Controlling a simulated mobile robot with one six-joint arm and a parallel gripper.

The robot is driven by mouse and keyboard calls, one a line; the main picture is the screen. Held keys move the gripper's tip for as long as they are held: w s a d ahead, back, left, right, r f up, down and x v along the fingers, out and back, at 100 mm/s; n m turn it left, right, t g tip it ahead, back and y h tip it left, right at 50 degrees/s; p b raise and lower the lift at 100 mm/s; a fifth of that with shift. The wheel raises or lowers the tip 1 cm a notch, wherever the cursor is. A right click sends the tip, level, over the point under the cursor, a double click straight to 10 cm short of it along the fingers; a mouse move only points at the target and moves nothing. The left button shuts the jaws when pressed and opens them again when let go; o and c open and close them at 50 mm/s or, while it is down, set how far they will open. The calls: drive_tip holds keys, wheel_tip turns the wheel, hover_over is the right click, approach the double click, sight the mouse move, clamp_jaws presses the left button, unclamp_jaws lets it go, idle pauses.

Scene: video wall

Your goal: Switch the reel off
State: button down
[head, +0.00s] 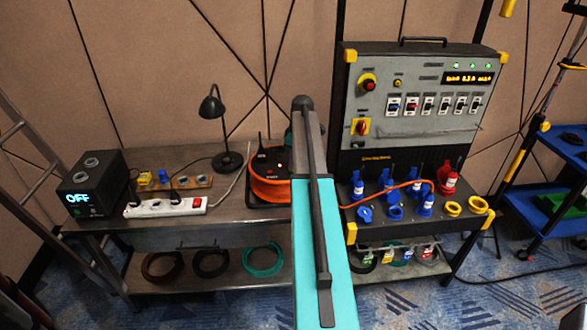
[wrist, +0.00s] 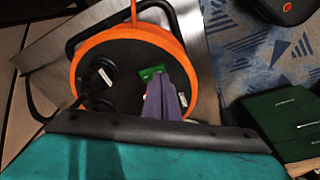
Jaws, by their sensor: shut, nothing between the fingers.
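The reel is an orange cable drum (head: 268,192) on the bench, left of my arm in the head view. A small orange-red light glows on its black face. My arm hides its right side. In the wrist view the reel (wrist: 82,62) has a black face with dark sockets, a white mark and a green patch near the middle. My gripper (wrist: 158,82) is shut and empty, its fingers over the face beside the green patch. They hide part of the face, and I cannot tell whether they touch it. My gripper is hidden in the head view.
On the bench (head: 225,205) are a black box (head: 95,185) reading OFF, a white power strip (head: 165,206) and a lamp (head: 228,160). A grey control panel (head: 425,95) stands right, above blue and red connectors. An orange cable (head: 385,192) runs right from behind my arm.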

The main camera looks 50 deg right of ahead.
drive_tip(key=shift+f, duration=0.65)
idle(0.6)
drive_tip(key=shift+r, duration=0.1)
wheel_tip(320, 180, up, 7)
drive_tip(key=p, duration=0.2)
drive_tip(key=shift+p, duration=0.35)
idle(0.7)
idle(0.3)
